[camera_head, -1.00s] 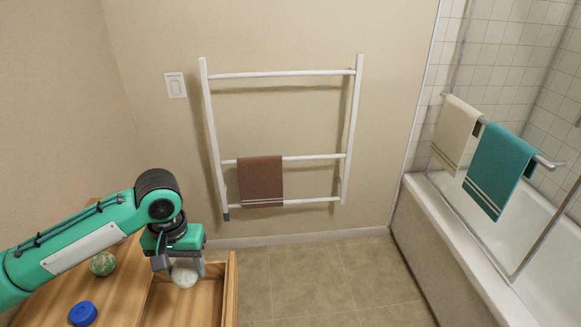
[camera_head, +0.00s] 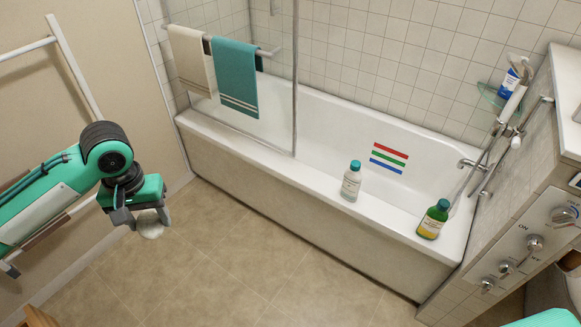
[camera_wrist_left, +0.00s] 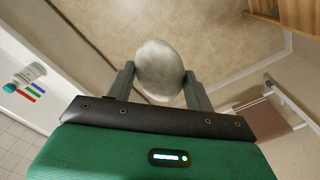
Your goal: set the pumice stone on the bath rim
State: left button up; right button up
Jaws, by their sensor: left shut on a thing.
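The pumice stone (camera_head: 151,229) is a pale grey-white rounded lump. My left gripper (camera_head: 144,217) is shut on it and holds it above the tiled floor, left of the bath. In the left wrist view the stone (camera_wrist_left: 159,68) sits between the two fingers (camera_wrist_left: 158,85). The white bath (camera_head: 330,112) runs across the head view. Its near rim (camera_head: 300,172) is well to the right of my left gripper, apart from the stone. My right gripper is not in view.
On the near rim stand a white bottle with a teal cap (camera_head: 351,181) and a green-yellow bottle (camera_head: 433,220). A glass screen with a cream towel (camera_head: 190,60) and a teal towel (camera_head: 236,75) stands over the rim's left part. Rim between screen and white bottle is clear.

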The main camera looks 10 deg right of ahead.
aim_at(381, 213)
jog(key=l+z, duration=0.1)
jog(key=z, duration=0.35)
jog(key=i+z, duration=0.15)
jog(key=z, duration=0.35)
jog(key=i+l+z, duration=0.1)
jog(key=z, duration=0.35)
jog(key=i+l, duration=0.1)
jog(key=i, duration=0.65)
